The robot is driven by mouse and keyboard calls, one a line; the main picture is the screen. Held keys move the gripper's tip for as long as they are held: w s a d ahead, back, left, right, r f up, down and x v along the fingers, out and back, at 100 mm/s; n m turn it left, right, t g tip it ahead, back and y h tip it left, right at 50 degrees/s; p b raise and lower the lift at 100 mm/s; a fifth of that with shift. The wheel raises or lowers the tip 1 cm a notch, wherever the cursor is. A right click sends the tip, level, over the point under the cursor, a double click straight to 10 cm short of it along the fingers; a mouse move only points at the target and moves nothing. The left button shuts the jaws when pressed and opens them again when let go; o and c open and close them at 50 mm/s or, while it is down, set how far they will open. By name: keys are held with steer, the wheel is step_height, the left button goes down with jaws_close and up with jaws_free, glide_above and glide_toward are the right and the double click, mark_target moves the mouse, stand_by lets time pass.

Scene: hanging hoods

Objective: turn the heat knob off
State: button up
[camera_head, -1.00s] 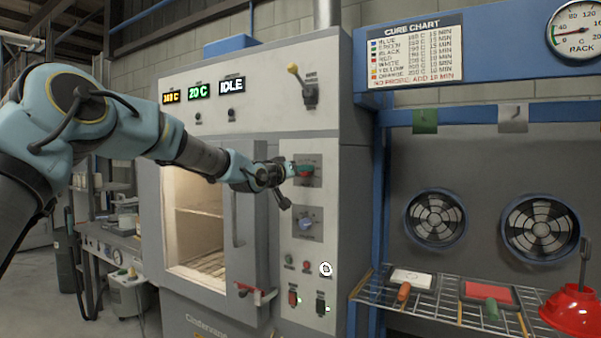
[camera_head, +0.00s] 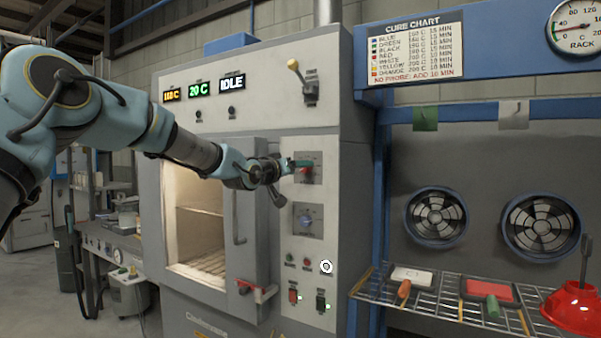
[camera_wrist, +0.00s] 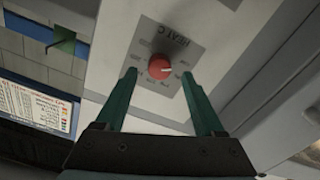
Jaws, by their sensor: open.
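The red heat knob (camera_wrist: 159,66) sits on a grey plate marked "HEAT C" (camera_wrist: 170,42) in the wrist view. My gripper (camera_wrist: 160,74) is open, with its two green fingers on either side of the knob and a gap visible to each side. I cannot tell whether the fingertips reach around the knob or stop short of it. In the head view my gripper (camera_head: 296,164) is at the oven's control panel, and the red knob (camera_head: 305,171) shows just below the fingers. The display reads 20 C (camera_head: 199,88) beside IDLE (camera_head: 232,84).
A blue-white knob (camera_head: 305,219) is below on the same panel, with buttons and two switches (camera_head: 320,301) under it. The oven door handle (camera_head: 238,218) is left of the panel. A wire rack (camera_head: 450,300) with trays stands at right.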

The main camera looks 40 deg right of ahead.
steer(key=b+v, duration=0.2)
steer(key=v, duration=0.6)
steer(key=shift+a, duration=0.4)
steer(key=shift+s+f, duration=0.1)
steer(key=shift+s, duration=0.05)
steer(key=w+a+f+n+t+y, duration=0.1)
steer(key=w+a+f+y, duration=0.25)
steer(key=a+f, duration=0.55)
steer(key=w+a+f+n+t+y, duration=0.1)
steer(key=w+a+f+n+y, duration=0.2)
steer(key=a+f, duration=0.5)
steer(key=w+a+f+y, duration=0.4)
steer(key=a+f+y, duration=0.15)
steer(key=a, duration=0.65)
steer(key=s+a+f+n+g+y, duration=0.1)
steer(key=s+a+f+y, duration=0.15)
steer(key=a, duration=0.55)
steer(key=s+a+f+n+y, duration=0.15)
steer(key=a+f, duration=0.25)
steer(key=a, duration=0.4)
steer(key=s+a+f+n+g+y, duration=0.1)
steer(key=s+a+f+n+g, duration=0.2)
steer(key=s+a, duration=0.9)
steer(key=shift+s+a+f+g, duration=0.3)
steer(key=shift+a+f+g, duration=0.2)
steer(key=shift+a+f, duration=0.25)
steer(key=shift+d, duration=0.1)
steer(key=shift+c, duration=0.3)
